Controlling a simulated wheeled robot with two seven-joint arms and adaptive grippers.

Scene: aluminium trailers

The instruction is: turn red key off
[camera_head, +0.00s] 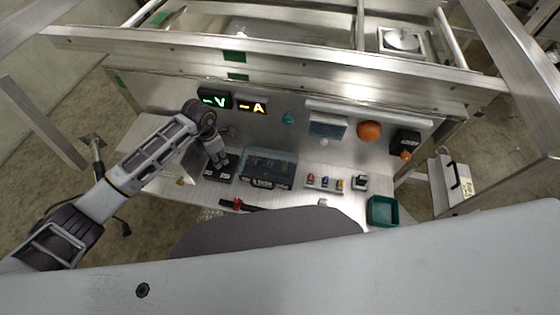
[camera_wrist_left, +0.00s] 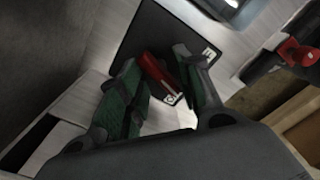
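The red key (camera_wrist_left: 152,68) stands on a black panel (camera_wrist_left: 150,30) with white markings in the left wrist view. The panel also shows in the head view (camera_head: 222,172), on the left part of the bench. My left gripper (camera_wrist_left: 157,62) has its two green-padded fingers apart, one on each side of the red key. Whether either finger touches the key I cannot tell. In the head view, my left gripper (camera_head: 220,160) reaches down over the panel and hides the key. My right gripper is in neither view.
A teal-tinted box (camera_head: 268,166) stands right of the panel. A black bar with a red part (camera_head: 238,203) lies near the front edge. Lit V (camera_head: 214,99) and A (camera_head: 252,104) displays are behind. A green bin (camera_head: 382,211) and small coloured items (camera_head: 325,182) are to the right.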

